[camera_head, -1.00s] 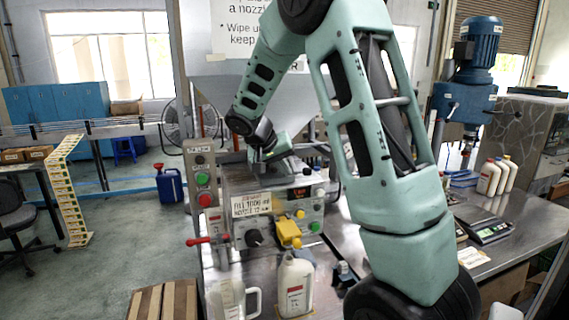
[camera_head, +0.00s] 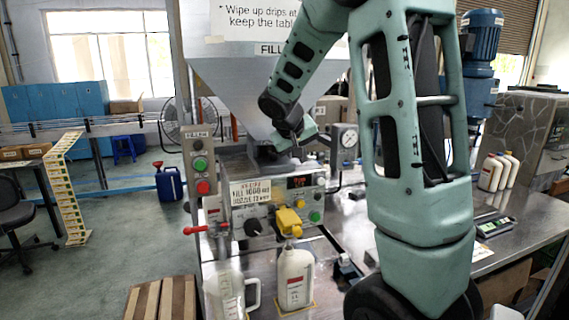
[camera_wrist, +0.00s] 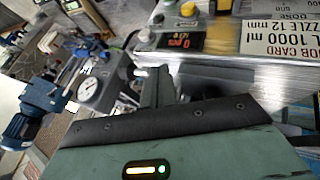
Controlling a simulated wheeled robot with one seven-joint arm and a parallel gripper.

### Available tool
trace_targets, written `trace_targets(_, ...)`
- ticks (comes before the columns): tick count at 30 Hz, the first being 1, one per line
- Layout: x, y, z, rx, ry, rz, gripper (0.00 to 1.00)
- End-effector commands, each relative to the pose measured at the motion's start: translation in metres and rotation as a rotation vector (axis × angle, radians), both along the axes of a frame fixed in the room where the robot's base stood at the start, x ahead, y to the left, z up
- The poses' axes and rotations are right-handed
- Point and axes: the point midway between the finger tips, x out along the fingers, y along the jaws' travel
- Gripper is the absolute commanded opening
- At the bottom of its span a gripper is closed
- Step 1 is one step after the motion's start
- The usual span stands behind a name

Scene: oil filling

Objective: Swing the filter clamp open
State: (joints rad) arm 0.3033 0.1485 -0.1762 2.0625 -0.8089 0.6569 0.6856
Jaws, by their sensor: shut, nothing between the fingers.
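The filling machine (camera_head: 226,175) stands at the middle of the head view, under a large grey hopper (camera_head: 225,85). My gripper (camera_head: 296,154) is at the machine's top, just above its front panel and below the hopper. In the wrist view the dark fingers of my gripper (camera_wrist: 185,82) are shut and hold nothing. A small pale rod end (camera_wrist: 140,72) shows beside one finger; I cannot tell whether it belongs to the filter clamp. I cannot make out the clamp for certain; my wrist hides part of the machine's top.
A pressure gauge (camera_head: 345,138) stands right of my wrist. A yellow nozzle part (camera_head: 288,222) is above a white bottle (camera_head: 296,280), with a clear jug (camera_head: 225,293) beside it. A red lever (camera_head: 196,230) sticks out left.

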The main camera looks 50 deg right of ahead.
Motion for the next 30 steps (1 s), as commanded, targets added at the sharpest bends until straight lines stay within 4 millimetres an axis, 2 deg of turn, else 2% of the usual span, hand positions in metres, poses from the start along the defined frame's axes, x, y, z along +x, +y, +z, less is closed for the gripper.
trace_targets(4, -0.009, -0.012, -0.001, 0.000, -0.003, 0.087, 0.00)
trace_targets(12, -0.016, -0.024, 0.000, 0.000, -0.001, 0.087, 0.00)
trace_targets(30, -0.017, -0.028, 0.001, 0.001, 0.000, 0.088, 0.00)
